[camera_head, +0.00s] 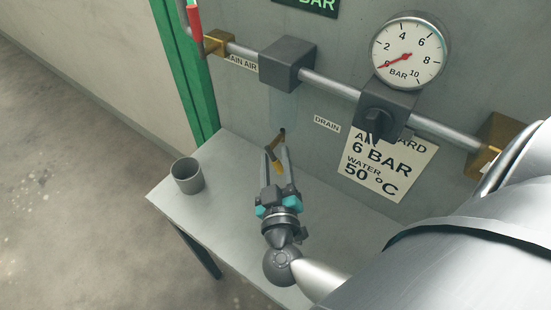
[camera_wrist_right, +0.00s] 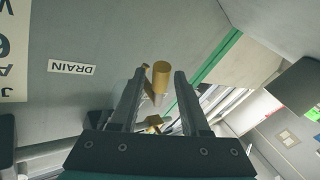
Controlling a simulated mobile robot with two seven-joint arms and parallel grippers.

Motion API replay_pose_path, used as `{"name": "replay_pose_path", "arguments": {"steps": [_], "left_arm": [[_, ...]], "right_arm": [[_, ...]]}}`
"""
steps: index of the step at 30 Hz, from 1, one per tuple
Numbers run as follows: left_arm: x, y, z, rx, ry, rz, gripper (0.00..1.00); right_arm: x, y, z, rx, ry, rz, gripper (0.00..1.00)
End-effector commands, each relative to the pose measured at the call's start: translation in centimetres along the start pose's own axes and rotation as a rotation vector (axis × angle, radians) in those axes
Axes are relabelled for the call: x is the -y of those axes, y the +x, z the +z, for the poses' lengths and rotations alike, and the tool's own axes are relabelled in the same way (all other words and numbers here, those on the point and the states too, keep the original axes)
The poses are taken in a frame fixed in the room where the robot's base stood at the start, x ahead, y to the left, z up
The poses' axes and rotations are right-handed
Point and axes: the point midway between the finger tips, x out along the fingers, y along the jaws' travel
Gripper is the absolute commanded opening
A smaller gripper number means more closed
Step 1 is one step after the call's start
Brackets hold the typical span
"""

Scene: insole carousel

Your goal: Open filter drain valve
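The drain valve's brass part (camera_head: 273,163) shows at the wall beside the DRAIN label (camera_head: 327,124), above the grey table. My right gripper (camera_head: 276,149) reaches up to it with its fingers apart. In the right wrist view, a brass cylinder (camera_wrist_right: 161,78) lies between the two open fingers, nearer the left one. Clear contact with either finger does not show. A smaller brass piece (camera_wrist_right: 154,123) shows lower between the fingers. The fingers partly hide the valve in the head view. My left gripper is not in view.
A grey cup (camera_head: 187,176) stands on the table (camera_head: 225,220) at the left. Above, a pipe carries a grey block (camera_head: 287,63), a dark knob (camera_head: 379,122) and a pressure gauge (camera_head: 409,52). A red handle (camera_head: 194,22) is at the upper left.

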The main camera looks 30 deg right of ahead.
Motion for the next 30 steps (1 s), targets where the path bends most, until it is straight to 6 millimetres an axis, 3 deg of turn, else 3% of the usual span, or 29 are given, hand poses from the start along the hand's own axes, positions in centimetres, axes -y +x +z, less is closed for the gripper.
{"name": "replay_pose_path", "arguments": {"steps": [1,12,30], "left_arm": [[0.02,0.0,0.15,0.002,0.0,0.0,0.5],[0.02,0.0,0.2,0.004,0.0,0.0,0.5],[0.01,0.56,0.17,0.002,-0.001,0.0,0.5]], "right_arm": [[0.0,0.01,0.01,0.0,0.0,0.0,0.39],[0.01,0.0,0.03,0.0,0.0,0.0,0.0],[0.36,0.24,0.24,-0.053,0.077,0.031,0.0]]}}
